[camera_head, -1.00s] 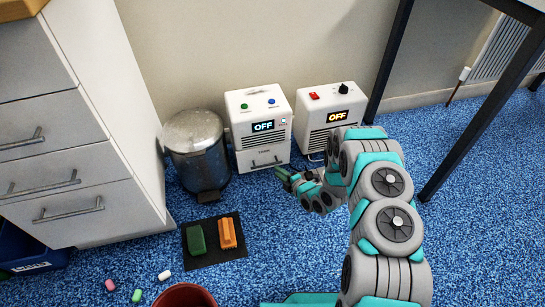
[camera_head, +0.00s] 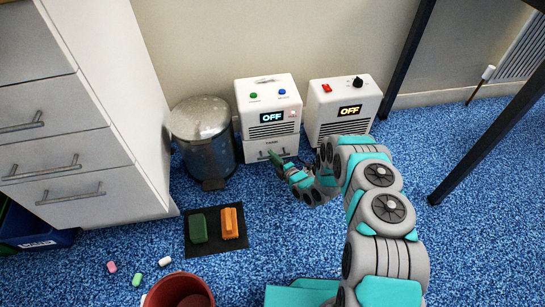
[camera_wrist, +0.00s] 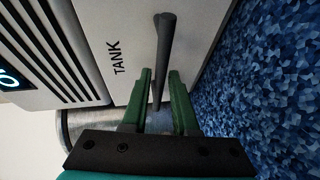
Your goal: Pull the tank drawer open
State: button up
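The tank drawer (camera_head: 254,153) is the low white front of the left white unit (camera_head: 268,104), under its vent slots. It looks flush with the unit. In the wrist view the drawer (camera_wrist: 125,28) carries the word TANK and a dark bar handle (camera_wrist: 166,40). My gripper (camera_head: 278,160) is low in front of the drawer. Its two green fingers (camera_wrist: 161,76) stand on either side of the handle, with a gap visible between them. They are open and I see no clear grip on the bar. In the head view the gripper partly hides the handle.
A second white unit (camera_head: 343,100) stands to the right. A metal bin (camera_head: 205,140) is close on the left. A dark mat (camera_head: 215,249) with green and orange blocks lies in front, near a red bucket (camera_head: 180,290). Blue carpet (camera_head: 275,230) is clear before the drawer.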

jog(key=shift+w+a, duration=0.1)
jog(key=shift+w, duration=0.05)
grip_shut()
dwell(1.4)
